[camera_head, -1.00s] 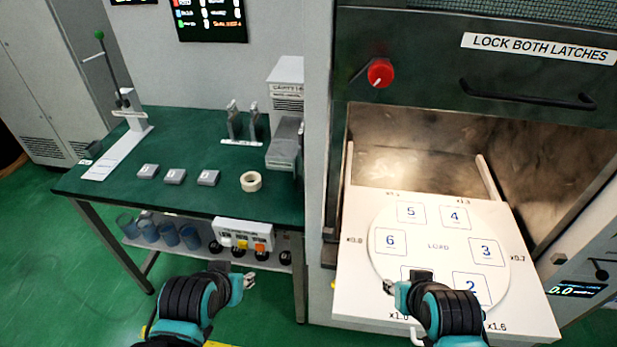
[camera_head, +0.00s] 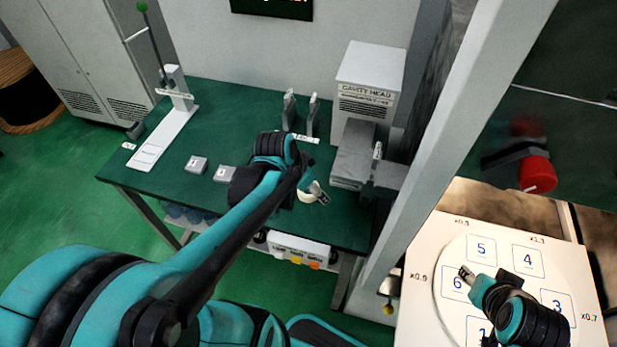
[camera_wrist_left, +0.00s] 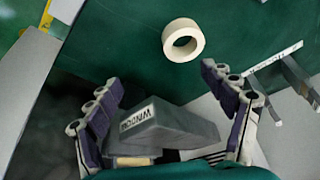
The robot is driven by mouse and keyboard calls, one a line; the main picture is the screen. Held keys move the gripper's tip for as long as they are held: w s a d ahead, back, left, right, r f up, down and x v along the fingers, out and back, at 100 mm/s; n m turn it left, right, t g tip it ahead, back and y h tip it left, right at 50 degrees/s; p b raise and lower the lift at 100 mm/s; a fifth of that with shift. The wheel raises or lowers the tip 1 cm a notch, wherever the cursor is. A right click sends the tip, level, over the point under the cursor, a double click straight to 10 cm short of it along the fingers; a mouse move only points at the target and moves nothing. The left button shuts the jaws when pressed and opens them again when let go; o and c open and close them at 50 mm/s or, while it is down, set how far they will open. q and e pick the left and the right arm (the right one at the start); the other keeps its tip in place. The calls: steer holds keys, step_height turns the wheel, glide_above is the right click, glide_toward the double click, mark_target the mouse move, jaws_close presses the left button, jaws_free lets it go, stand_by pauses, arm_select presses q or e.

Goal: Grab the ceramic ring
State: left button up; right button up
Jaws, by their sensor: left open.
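The ceramic ring (camera_wrist_left: 172,34) is a cream-white ring on the green bench top. It is whole at the top middle of the left wrist view. In the head view only part of the ring (camera_head: 304,196) shows behind my left gripper (camera_head: 317,192). In the wrist view my left gripper (camera_wrist_left: 166,88) is open, its two fingers apart, with the ring beyond the fingertips. Nothing is held. My right gripper (camera_head: 467,274) is above the white turntable plate at the right; its opening is too small to make out.
A grey block (camera_wrist_left: 170,127) labelled WINDOW shows between the left fingers' images. The cavity head unit (camera_head: 368,85) and upright grey holders (camera_head: 313,115) stand near the ring. Small grey blocks (camera_head: 196,164) lie to its left. A white pillar (camera_head: 450,140) separates the bench from the microwave.

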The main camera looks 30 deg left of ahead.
arm_select(q)
steer(key=shift+m+h, duration=0.5)
steer(key=shift+m, duration=0.4)
steer(key=a+p, duration=0.1)
steer(key=w+a, duration=0.1)
steer(key=a, duration=0.1)
steer(key=a+p, duration=0.1)
steer(key=shift+w+a+f+p, duration=0.3)
steer(key=shift+w, duration=0.1)
steer(key=shift+w+a+f, duration=0.1)
steer(key=shift+a+f, duration=0.05)
steer(key=shift+f, duration=0.1)
steer(key=x, duration=0.1)
steer(key=b+x, duration=0.1)
steer(key=shift+f, duration=0.45)
steer(key=b+x, duration=0.1)
steer(key=x, duration=0.1)
steer(key=b+x, duration=0.1)
steer(key=x, duration=0.2)
steer(key=shift+s+f, duration=0.1)
steer(key=shift+s, duration=0.1)
steer(key=shift+c, duration=1.1)
steer(key=c, duration=1.1)
arm_select(e)
steer(key=shift+a+r, duration=0.1)
steer(key=shift+r, duration=0.2)
